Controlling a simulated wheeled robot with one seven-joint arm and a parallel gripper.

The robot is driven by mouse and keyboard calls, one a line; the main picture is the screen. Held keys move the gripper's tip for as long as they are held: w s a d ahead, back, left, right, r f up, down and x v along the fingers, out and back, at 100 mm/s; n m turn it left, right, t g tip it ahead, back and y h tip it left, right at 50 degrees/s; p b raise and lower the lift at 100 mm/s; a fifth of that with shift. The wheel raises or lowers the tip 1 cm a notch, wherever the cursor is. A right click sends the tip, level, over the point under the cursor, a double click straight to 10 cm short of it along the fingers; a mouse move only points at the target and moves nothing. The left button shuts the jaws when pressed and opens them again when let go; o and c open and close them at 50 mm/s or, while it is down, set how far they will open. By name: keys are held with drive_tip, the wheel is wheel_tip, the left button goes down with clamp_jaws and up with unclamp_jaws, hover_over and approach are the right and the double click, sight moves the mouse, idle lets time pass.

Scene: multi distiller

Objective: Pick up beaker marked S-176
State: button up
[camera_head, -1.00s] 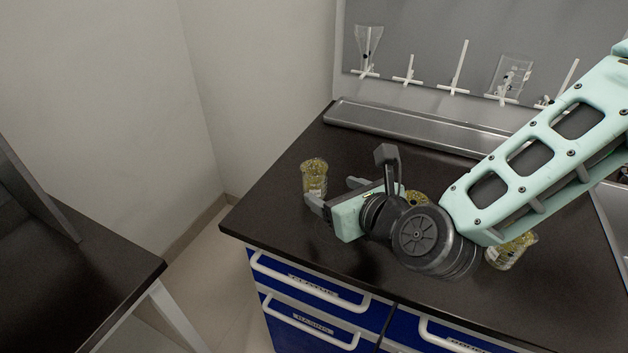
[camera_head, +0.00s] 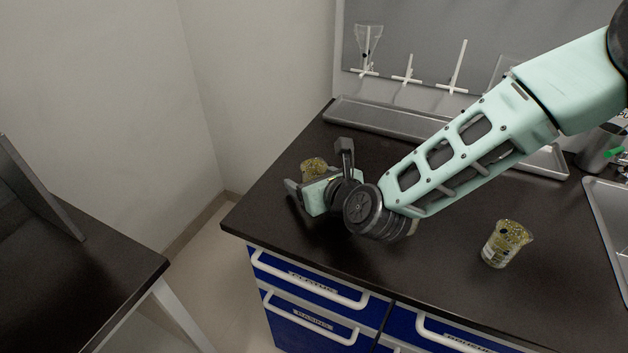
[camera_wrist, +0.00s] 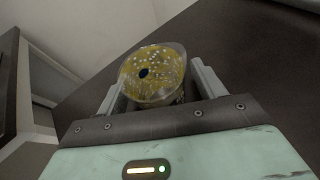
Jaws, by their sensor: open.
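A clear beaker with yellow, speckled contents (camera_head: 314,166) stands on the dark counter near its left end, partly hidden behind my gripper. My gripper (camera_head: 303,184) is open and low over the counter at this beaker. In the wrist view the beaker (camera_wrist: 153,72) appears between the two open fingers, with its rim toward the camera. I cannot tell whether the fingers touch it. A second similar beaker (camera_head: 507,243) stands apart on the right of the counter. I cannot read the mark S-176 on either one.
A metal trough (camera_head: 365,114) runs along the back of the counter under a drying rack (camera_head: 407,75) with pegs. A sink (camera_head: 612,215) is at the right. Blue drawers (camera_head: 310,285) are below. The front middle of the counter is clear.

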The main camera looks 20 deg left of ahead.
drive_tip(key=c, duration=1.1)
